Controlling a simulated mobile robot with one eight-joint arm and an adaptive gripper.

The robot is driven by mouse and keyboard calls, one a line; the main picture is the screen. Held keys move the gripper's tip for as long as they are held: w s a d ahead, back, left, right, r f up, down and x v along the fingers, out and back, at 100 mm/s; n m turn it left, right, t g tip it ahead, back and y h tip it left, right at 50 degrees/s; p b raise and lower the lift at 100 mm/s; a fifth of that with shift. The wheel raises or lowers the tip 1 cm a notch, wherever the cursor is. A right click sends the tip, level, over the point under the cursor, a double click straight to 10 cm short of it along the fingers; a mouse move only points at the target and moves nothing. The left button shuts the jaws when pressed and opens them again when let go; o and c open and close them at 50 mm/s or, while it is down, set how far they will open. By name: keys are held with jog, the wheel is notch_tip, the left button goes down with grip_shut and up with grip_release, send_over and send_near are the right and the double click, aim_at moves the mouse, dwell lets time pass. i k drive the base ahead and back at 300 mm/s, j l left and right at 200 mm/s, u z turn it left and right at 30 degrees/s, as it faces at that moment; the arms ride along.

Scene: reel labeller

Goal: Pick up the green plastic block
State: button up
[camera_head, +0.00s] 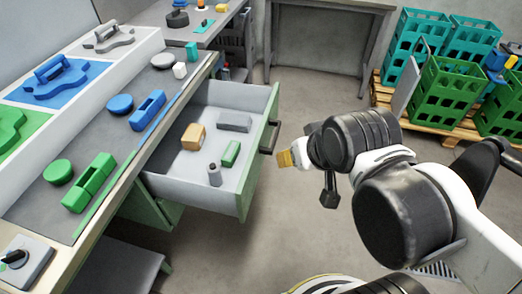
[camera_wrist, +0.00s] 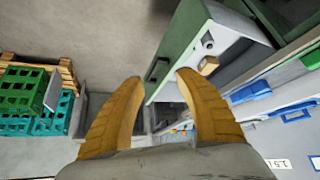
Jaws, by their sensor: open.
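A small green block (camera_head: 231,153) lies in the open drawer (camera_head: 190,192), near its front panel. A larger green piece (camera_head: 90,182) made of joined blocks sits on the workbench at the left. My gripper (camera_head: 285,158) is outside the drawer, to the right of its handle, apart from both. In the wrist view its two tan fingers (camera_wrist: 158,80) are spread with nothing between them. The drawer shows beyond them at the upper right; I cannot make out the small green block there.
The drawer also holds a tan block (camera_head: 193,136), a grey block (camera_head: 234,122) and a small grey cylinder (camera_head: 214,174). Its handle (camera_head: 270,137) juts toward my gripper. Blue and green parts lie on the workbench (camera_head: 115,140). Crates (camera_head: 438,92) stand on a pallet at the right.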

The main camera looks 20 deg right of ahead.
aim_at(227, 159)
jog(key=i+l+u, duration=0.3)
jog(key=l, duration=0.3)
jog(key=l+u, duration=0.3)
jog(key=l, duration=0.25)
jog(key=l+u, duration=0.25)
jog(key=l, duration=0.4)
jog(key=i, duration=0.05)
